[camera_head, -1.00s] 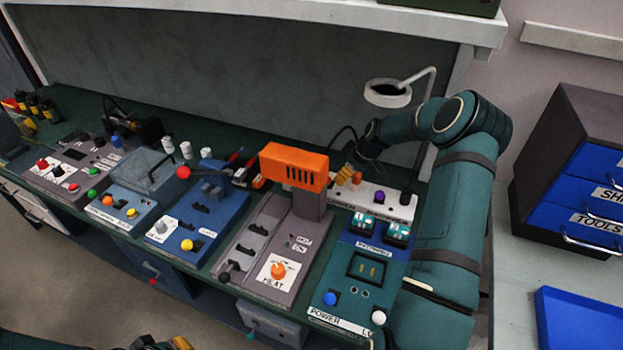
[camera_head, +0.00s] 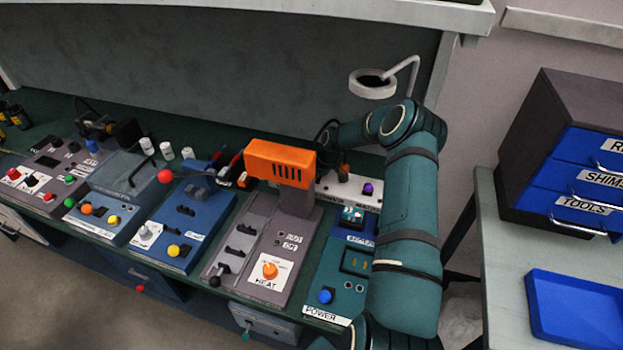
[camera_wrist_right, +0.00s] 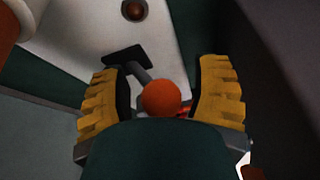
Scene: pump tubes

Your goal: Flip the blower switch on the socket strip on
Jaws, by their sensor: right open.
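The white socket strip (camera_head: 374,204) runs along the back of the bench, behind the orange blower (camera_head: 281,164), which hides its left part. In the right wrist view, a toggle lever with a round orange-red knob (camera_wrist_right: 166,98) rises from a black base (camera_wrist_right: 124,58) on the pale strip (camera_wrist_right: 92,40). My right gripper (camera_wrist_right: 163,75) is open, its yellow fingers on either side of the knob with visible gaps. I cannot tell whether this lever is the blower switch. In the head view, the blower and my arm hide the right gripper. My left gripper is out of view.
A ring lamp (camera_head: 373,83) stands behind my right arm. A purple knob (camera_head: 368,188) is on the strip, right of the blower. Several switch panels fill the bench front. A drawer cabinet (camera_head: 520,150) and blue tray (camera_head: 580,305) are at the right.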

